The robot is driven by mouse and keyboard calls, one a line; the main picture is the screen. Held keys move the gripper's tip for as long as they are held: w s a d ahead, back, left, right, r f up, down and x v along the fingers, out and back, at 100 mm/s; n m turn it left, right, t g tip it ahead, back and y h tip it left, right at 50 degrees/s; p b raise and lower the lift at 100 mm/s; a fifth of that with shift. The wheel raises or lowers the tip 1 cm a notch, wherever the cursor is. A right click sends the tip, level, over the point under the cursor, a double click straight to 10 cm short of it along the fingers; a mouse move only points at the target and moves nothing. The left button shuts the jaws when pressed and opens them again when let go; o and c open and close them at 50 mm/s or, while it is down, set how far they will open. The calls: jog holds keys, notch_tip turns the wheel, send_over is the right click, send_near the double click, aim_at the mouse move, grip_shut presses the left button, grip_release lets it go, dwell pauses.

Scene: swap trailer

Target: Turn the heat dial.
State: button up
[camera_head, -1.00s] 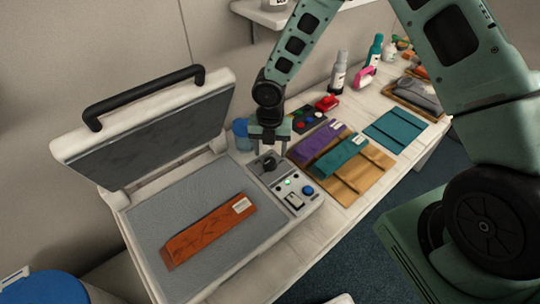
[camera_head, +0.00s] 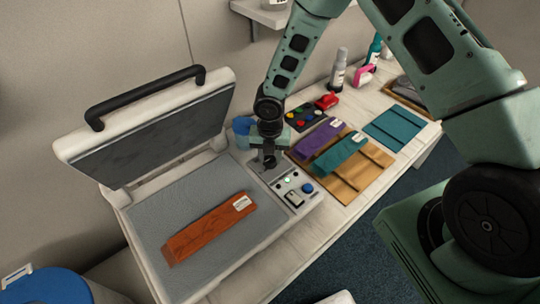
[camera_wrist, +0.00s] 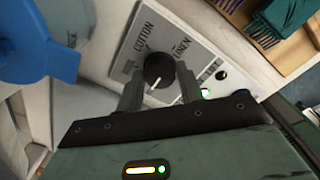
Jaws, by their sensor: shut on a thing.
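The black heat dial (camera_wrist: 159,69) is on the grey control panel (camera_wrist: 205,58) of the heat press. In the wrist view its white pointer line points down and left, and COTTON and LINEN are printed above it. My gripper (camera_wrist: 160,82) has one finger on each side of the dial and is shut on it. In the head view my gripper (camera_head: 268,160) is at the rear end of the panel and mostly hides the dial.
The press lid (camera_head: 160,130) stands open beside my gripper. An orange-brown folded cloth (camera_head: 210,229) lies on the lower plate. A blue object (camera_wrist: 38,50) is close to the left finger. Folded cloths (camera_head: 338,153) lie to the right. A lit green light (camera_wrist: 205,93) is near the dial.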

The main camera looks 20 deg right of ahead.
jog(key=shift+m, duration=0.4)
jog(key=m+b, duration=0.2)
jog(key=shift+m, duration=0.4)
jog(key=m+b, duration=0.1)
jog(key=m, duration=0.2)
jog(key=shift+m+b, duration=0.3)
jog(key=m+b, duration=0.1)
jog(key=m, duration=0.2)
jog(key=shift+m+b, duration=0.3)
jog(key=shift+b, duration=0.05)
jog(key=m+b, duration=0.1)
jog(key=m, duration=0.2)
jog(key=shift+m+b, duration=0.3)
jog(key=m+b, duration=0.2)
jog(key=m, duration=0.2)
jog(key=shift+m, duration=0.3)
jog(key=m+b, duration=0.1)
jog(key=m, duration=0.3)
jog(key=shift+m, duration=0.3)
